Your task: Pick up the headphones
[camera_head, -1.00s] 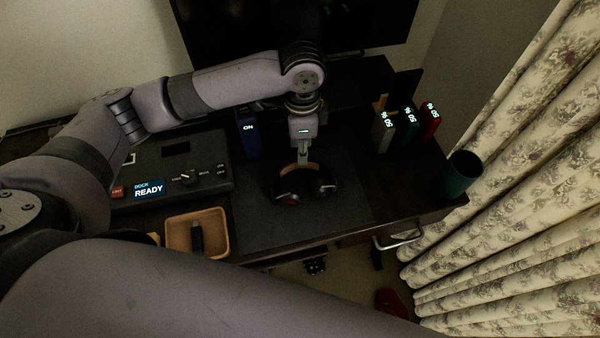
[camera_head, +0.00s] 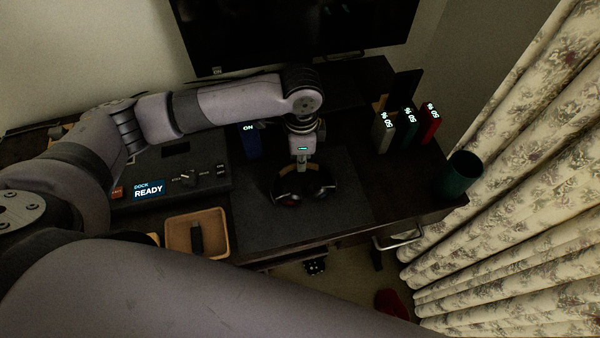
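The dark headphones (camera_head: 316,188) lie on a dark grey mat (camera_head: 262,222) on the desk, with a tan headband on their far side. My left gripper (camera_head: 301,164) points down at the headband from above, its fingertips at or just over it. The fingers are small and dark here, so I cannot tell whether they are open or shut, or whether they touch the band. My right gripper is not in view.
Left of the mat are a dock box (camera_head: 205,158) reading "READY" and a tan tray (camera_head: 183,246) with a dark item. A blue block (camera_head: 250,144) stands behind. Grey, teal and red blocks (camera_head: 407,124) and a green cup (camera_head: 459,175) stand right. A monitor (camera_head: 290,30) stands behind.

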